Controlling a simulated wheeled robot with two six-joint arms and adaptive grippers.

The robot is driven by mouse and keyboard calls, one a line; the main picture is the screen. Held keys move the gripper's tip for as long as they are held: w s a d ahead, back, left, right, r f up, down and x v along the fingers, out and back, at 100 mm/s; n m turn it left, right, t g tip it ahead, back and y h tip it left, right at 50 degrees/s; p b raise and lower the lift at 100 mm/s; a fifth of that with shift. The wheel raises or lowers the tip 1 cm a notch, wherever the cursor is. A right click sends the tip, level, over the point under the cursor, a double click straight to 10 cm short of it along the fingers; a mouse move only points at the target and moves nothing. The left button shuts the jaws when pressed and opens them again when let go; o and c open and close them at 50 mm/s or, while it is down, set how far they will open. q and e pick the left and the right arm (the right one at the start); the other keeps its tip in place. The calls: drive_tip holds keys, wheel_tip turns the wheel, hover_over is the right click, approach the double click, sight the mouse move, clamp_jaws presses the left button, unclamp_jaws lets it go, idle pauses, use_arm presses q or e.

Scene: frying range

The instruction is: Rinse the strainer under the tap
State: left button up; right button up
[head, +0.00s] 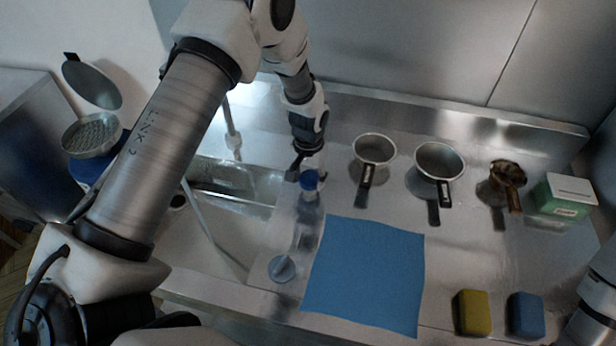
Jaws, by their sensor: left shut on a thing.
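Three small long-handled pans or strainers stand in a row on the steel counter: one left (375,149), one in the middle (440,160), and a brown-stained one (507,173) at the right. I cannot make out their mesh. The tap (231,133) rises behind the sink (215,235), partly hidden by my left arm. My left gripper (305,166) is on the counter right of the sink, away from the pans. It is shut on a small blue-topped thing (309,181); its fingertips are hard to see. My right gripper is out of view.
A blue cloth (368,272) lies on the front counter. A yellow sponge (473,312) and a blue sponge (525,315) lie right of it. A green-and-white box (565,194) stands far right. A grey disc (282,268) lies near the sink.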

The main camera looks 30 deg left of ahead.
sight(309, 180)
use_arm(q)
drive_tip(key=shift+s+f, duration=0.15)
drive_tip(key=o, duration=1.2)
drive_tip(key=shift+c, duration=0.2)
drive_tip(key=shift+w, duration=0.2)
wheel_tip(309, 180, up, 12)
